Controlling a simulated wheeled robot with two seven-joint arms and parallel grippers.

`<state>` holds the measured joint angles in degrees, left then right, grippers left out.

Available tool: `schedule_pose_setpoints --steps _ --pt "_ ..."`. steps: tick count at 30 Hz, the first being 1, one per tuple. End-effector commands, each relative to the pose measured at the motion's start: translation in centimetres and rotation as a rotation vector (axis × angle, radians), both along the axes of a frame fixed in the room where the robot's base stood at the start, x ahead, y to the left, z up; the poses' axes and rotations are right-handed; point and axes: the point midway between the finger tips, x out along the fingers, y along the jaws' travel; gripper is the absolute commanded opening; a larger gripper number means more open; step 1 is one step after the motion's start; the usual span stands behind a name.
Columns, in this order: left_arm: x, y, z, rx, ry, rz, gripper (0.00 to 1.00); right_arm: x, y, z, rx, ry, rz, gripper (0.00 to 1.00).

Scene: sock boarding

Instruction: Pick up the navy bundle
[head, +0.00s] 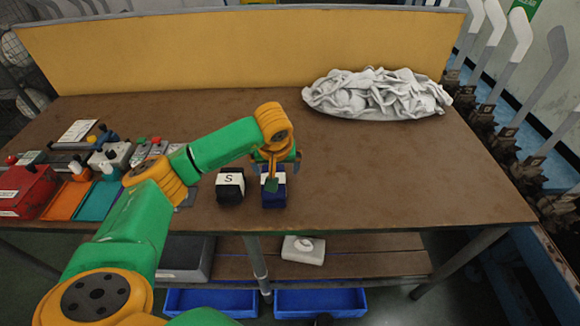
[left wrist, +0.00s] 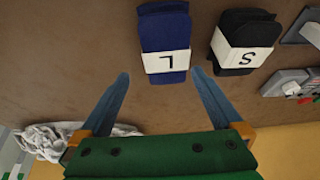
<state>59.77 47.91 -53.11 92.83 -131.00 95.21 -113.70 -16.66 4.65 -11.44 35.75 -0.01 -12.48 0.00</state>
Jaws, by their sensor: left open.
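The navy bundle (head: 273,198) stands near the front edge of the brown table, with a white band around it. In the left wrist view the navy bundle (left wrist: 165,32) shows a letter L on its band. My left gripper (head: 272,172) is over the navy bundle in the head view. In the left wrist view my left gripper (left wrist: 160,80) is open, its two blue fingers apart, with the lower end of the bundle close to the gap between the fingertips. I cannot tell whether they touch it. My right gripper is not in view.
A black bundle (head: 230,188) marked S stands just left of the navy one. Red, orange and teal trays (head: 60,200) and small devices crowd the table's left. A grey-white cloth heap (head: 375,95) lies at the back right. The table's right side is clear.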

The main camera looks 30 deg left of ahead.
Motion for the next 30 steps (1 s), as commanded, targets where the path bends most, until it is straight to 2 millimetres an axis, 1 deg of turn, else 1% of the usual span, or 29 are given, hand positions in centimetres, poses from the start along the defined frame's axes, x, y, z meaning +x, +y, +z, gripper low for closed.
schedule_pose_setpoints --steps 4,8,9,12,20,30 --pt "0.5 0.5 -1.8 -0.001 0.007 0.002 1.0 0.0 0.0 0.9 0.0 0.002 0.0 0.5" --pt "1.4 1.0 -4.1 -0.003 0.009 0.005 1.0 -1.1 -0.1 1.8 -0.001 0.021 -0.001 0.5" --pt "1.7 1.1 -5.0 -0.003 0.006 0.004 1.0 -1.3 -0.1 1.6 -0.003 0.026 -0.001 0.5" --pt "2.1 1.4 -6.1 -0.003 0.004 0.002 1.0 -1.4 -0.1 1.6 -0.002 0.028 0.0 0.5" --pt "2.2 1.5 -6.3 -0.003 0.002 0.002 1.0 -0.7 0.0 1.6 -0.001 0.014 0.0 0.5" --pt "2.2 1.4 -6.7 -0.004 0.002 0.001 1.0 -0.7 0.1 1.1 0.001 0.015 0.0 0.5"
